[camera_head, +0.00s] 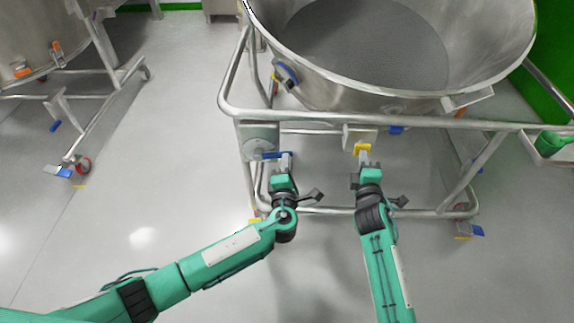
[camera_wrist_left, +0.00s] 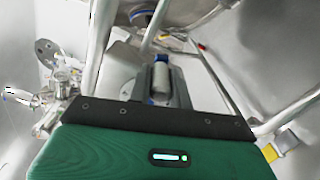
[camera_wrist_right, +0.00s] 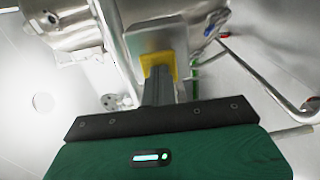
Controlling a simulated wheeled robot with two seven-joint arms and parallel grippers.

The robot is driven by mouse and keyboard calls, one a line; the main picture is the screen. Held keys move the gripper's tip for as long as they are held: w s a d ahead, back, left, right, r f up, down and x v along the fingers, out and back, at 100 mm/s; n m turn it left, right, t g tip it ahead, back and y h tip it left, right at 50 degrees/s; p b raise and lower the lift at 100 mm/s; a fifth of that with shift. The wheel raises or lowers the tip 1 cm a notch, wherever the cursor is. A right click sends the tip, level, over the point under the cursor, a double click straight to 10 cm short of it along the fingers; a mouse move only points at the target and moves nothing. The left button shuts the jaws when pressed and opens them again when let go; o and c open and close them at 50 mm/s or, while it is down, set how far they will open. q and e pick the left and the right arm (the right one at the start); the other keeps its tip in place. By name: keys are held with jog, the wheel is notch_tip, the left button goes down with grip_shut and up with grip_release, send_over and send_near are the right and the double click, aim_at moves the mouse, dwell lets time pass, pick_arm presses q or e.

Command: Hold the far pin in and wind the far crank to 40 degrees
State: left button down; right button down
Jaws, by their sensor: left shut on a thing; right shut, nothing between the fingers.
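The crank is a blue arm (camera_head: 268,156) with a pale grey handle, mounted on a grey plate (camera_head: 256,138) at the left of the bowl's frame. My left gripper (camera_head: 285,168) is shut on the crank's handle; in the left wrist view the grey handle (camera_wrist_left: 161,80) stands between the fingers. The pin has a yellow part (camera_head: 362,148) below a grey box on the frame's rail. My right gripper (camera_head: 364,163) is shut with nothing between its fingers. In the right wrist view its fingertips are at the yellow part (camera_wrist_right: 172,60), seemingly touching it; pin depth is hidden.
A large steel bowl (camera_head: 470,92) of grey granules sits above the tubular frame (camera_head: 330,211). Frame rails and legs surround both grippers. A second wheeled steel vessel (camera_head: 40,45) stands at the left. The floor between is clear.

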pick_arm(q)
jog(key=shift+w+a+r, duration=0.1)
jog(key=shift+w+r, duration=0.05)
jog(key=shift+r, duration=0.05)
pick_arm(e)
jog(key=s, duration=0.6)
jog(key=shift+s, duration=0.15)
pick_arm(q)
jog(key=c, duration=1.1)
grip_release()
jog(key=shift+f, duration=0.1)
jog(key=shift+s+f, duration=0.1)
jog(key=shift+s, duration=0.5)
jog(key=s, duration=0.9)
